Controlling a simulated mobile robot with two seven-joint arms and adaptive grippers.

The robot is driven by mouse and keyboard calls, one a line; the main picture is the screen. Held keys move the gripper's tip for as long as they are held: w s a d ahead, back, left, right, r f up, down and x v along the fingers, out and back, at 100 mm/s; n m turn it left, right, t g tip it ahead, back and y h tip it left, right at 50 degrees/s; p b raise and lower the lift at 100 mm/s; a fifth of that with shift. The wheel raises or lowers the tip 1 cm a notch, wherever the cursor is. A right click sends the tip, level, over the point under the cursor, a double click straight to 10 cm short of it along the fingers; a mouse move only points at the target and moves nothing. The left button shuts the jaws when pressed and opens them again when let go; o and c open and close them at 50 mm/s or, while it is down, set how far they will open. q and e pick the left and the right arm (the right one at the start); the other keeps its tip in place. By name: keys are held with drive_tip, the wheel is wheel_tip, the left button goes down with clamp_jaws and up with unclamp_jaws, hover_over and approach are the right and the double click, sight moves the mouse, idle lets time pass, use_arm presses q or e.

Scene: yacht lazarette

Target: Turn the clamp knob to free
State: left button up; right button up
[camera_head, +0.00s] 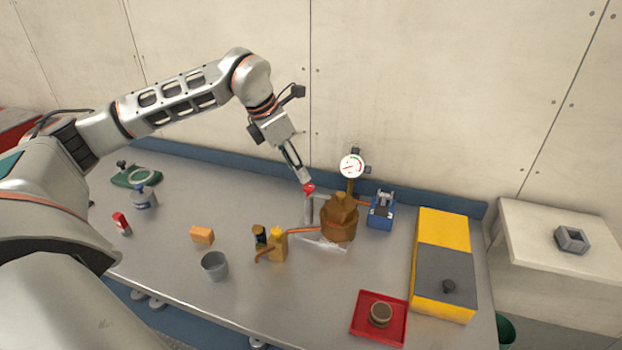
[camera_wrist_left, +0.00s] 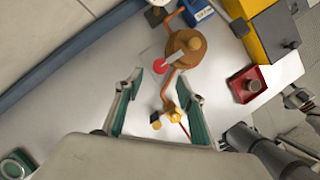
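A red knob (camera_head: 309,188) sits on top of a grey upright post beside the brown copper-coloured vessel (camera_head: 339,222). My left gripper (camera_head: 304,178) points down at the knob from above, its tips very close to it. In the left wrist view the gripper (camera_wrist_left: 167,84) is open, with its two green-padded fingers well apart. The red knob (camera_wrist_left: 162,69) shows between and just beyond the fingertips. I cannot tell whether a finger touches it.
A round gauge (camera_head: 352,167) stands above the vessel, with a blue device (camera_head: 381,210) to its right. A yellow-and-grey box (camera_head: 442,228) and red tray (camera_head: 366,332) are farther right.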

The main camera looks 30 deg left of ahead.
sight(308, 186)
use_arm(q)
drive_tip(key=x, duration=0.6)
drive_tip(key=shift+d+p, duration=0.1)
drive_tip(key=shift+p, duration=0.2)
drive_tip(key=shift+c, duration=0.4)
drive_tip(key=shift+r, duration=0.1)
clamp_jaws()
